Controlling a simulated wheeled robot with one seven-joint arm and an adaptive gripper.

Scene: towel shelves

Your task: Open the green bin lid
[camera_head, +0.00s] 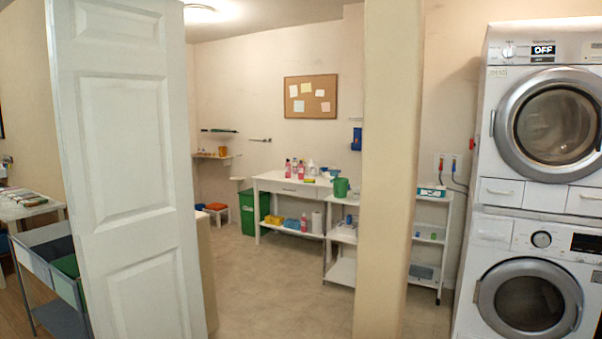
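A green bin (247,212) stands on the floor in the far room, against the back wall at the left end of a white table (292,188). It is small in view, and I cannot make out its lid clearly or tell whether it is open or shut. My gripper is not in view.
A white panelled door (128,170) stands in the left foreground. A beige pillar (388,170) stands right of centre, with open tiled floor (275,280) between them. Stacked washing machines (529,285) are at right. A cart (40,237) with grey and green compartments is at left.

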